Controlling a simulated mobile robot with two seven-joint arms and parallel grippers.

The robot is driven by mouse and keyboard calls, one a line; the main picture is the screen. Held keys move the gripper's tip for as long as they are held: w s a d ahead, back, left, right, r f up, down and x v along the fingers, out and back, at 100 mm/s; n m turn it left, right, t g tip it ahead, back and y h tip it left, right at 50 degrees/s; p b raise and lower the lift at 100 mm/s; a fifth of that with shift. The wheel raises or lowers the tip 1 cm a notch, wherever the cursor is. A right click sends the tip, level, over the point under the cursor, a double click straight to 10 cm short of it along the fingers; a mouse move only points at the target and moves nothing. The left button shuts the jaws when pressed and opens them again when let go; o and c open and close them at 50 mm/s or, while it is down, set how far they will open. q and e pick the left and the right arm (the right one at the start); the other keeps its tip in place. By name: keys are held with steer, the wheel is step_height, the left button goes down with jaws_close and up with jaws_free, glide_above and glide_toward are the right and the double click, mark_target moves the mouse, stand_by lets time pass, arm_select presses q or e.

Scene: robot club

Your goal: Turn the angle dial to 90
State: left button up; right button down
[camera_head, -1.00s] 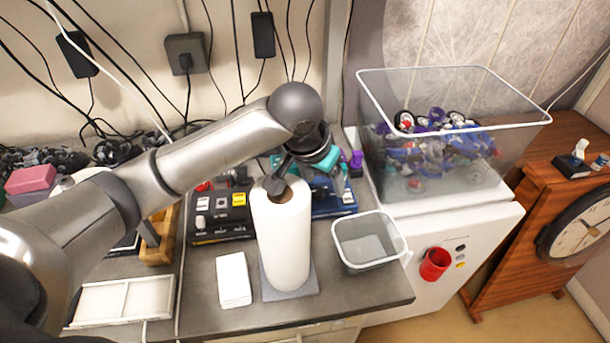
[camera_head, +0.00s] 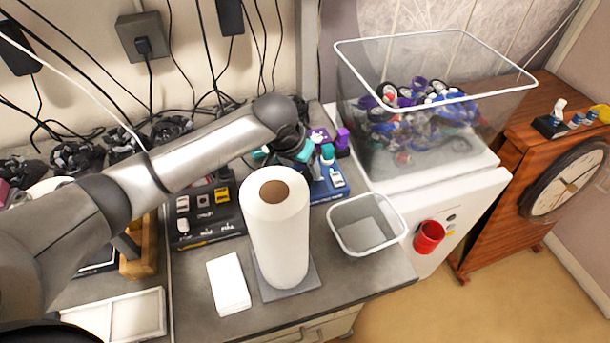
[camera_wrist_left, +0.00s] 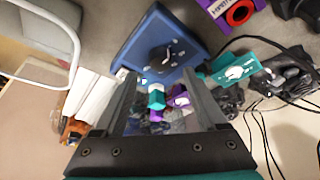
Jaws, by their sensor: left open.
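A blue box (camera_wrist_left: 143,42) shows in the left wrist view, its face carrying a dark round dial with a pale pointer (camera_wrist_left: 168,52). The dial's marks are too small to read. In the head view a blue device (camera_head: 326,186) stands behind the paper roll, partly hidden; I cannot tell if it is the same box. My left gripper (camera_wrist_left: 160,88) is open, its fingers apart with nothing held between them, and the blue box lies beyond the fingertips. In the head view my left gripper (camera_head: 300,148) is above the back of the counter, its fingers largely hidden. My right gripper is not in view.
A paper roll (camera_head: 275,235) stands in front of my left arm, beside a black switch panel (camera_head: 215,212). A teal device (camera_wrist_left: 240,68) and cables lie right of the blue box in the wrist view.

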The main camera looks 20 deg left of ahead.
mark_target(306, 177)
arm_select(q)
steer(key=shift+b+x, duration=0.35)
steer(key=shift+x, duration=2.1)
steer(key=shift+c, duration=0.2)
jaws_close()
